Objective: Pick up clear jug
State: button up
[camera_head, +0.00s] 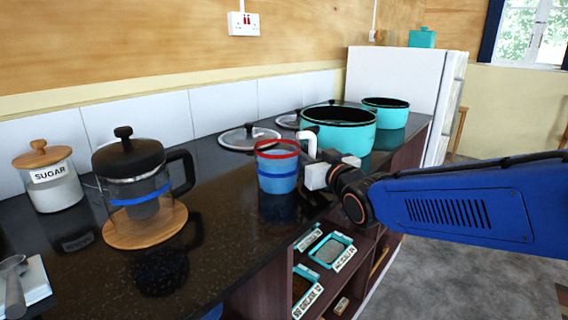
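A see-through, bluish jug-like vessel (277,177) with a red rim and a blue band stands upright on the dark counter. My gripper (309,150) is at its right side, with pale finger parts close to the vessel's wall. I cannot tell whether they touch it, or whether the fingers are open or shut. A glass pot (130,190) with a black lid, black handle and blue band stands on a round wooden board (145,228) at the left, well away from my gripper.
Turquoise pots (350,135) stand just behind my gripper, with glass lids (248,138) near the wall. A sugar jar (50,185) is at far left. Open shelves (318,265) with small trays lie below the counter edge. The counter between the glass pot and vessel is clear.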

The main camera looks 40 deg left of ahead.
jog(key=shift+c, duration=0.7)
grip_shut()
dwell(0.6)
